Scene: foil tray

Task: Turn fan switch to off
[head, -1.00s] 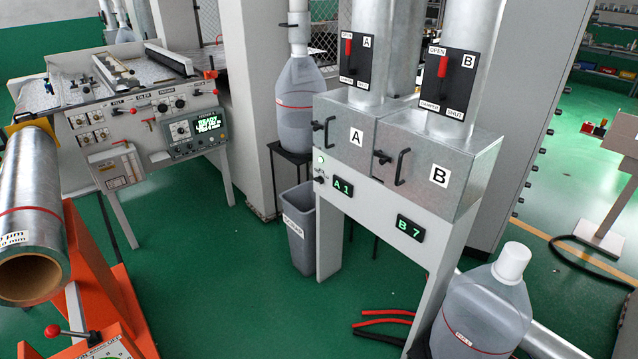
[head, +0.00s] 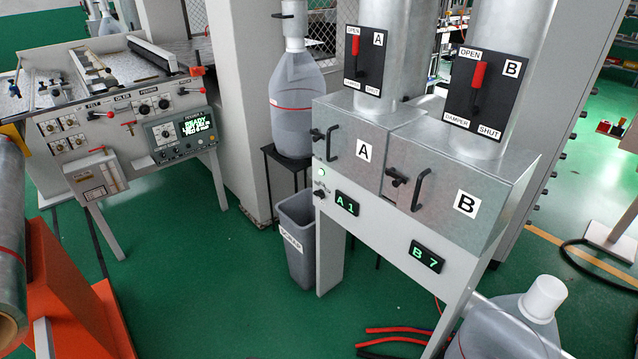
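A grey cabinet (head: 345,250) with two metal boxes on top stands right of centre in the head view. Neither of my grippers shows in the head view.
Damper levers A (head: 355,47) and B (head: 478,76) have red handles near OPEN. A grey bin (head: 296,245) stands left of the cabinet. Red hoses (head: 395,332) and a large bottle (head: 510,325) are at front right. An orange stand (head: 75,290) is at left. Green floor between is clear.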

